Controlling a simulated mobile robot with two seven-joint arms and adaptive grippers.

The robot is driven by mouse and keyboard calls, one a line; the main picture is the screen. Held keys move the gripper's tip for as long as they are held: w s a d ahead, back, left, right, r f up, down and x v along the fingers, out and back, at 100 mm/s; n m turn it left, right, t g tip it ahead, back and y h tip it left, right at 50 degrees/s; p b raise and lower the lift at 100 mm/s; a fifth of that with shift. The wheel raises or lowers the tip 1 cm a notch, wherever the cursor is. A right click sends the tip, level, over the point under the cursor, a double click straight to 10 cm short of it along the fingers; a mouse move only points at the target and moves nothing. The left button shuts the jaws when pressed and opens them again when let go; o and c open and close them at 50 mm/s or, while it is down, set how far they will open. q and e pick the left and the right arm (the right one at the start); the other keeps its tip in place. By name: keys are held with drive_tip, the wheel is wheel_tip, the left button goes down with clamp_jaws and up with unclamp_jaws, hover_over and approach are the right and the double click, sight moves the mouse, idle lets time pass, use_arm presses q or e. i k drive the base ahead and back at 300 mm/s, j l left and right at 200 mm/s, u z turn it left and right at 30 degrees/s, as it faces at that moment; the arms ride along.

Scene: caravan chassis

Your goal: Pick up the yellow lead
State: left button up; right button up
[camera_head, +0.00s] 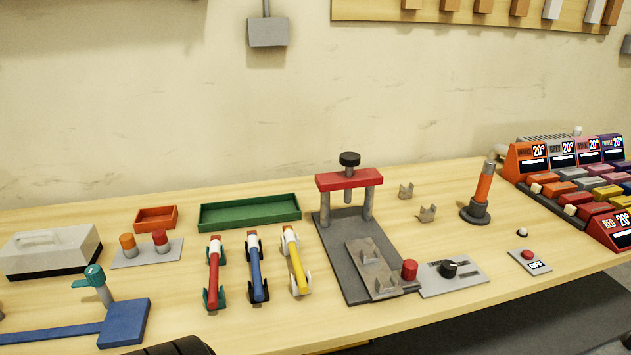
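The yellow lead (298,268) lies on the wooden bench, the rightmost of three similar leads. It has a white upper part and pale grey clip-like pieces near its lower end. The blue lead (257,271) with a red and white top lies just to its left. The red lead (213,276) with green end pieces lies further left. The three are apart, roughly parallel, and nothing covers the yellow one.
A green tray (250,222) is behind the leads. A press with a red crossbar (349,180) and dark base stands close right of the yellow lead. A blue stand (124,323) is at the front left. A dark rounded shape (175,347) shows at the bottom edge.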

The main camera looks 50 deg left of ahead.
sight(291, 241)
drive_tip(key=j+u, duration=0.15)
drive_tip(key=u, duration=1.6)
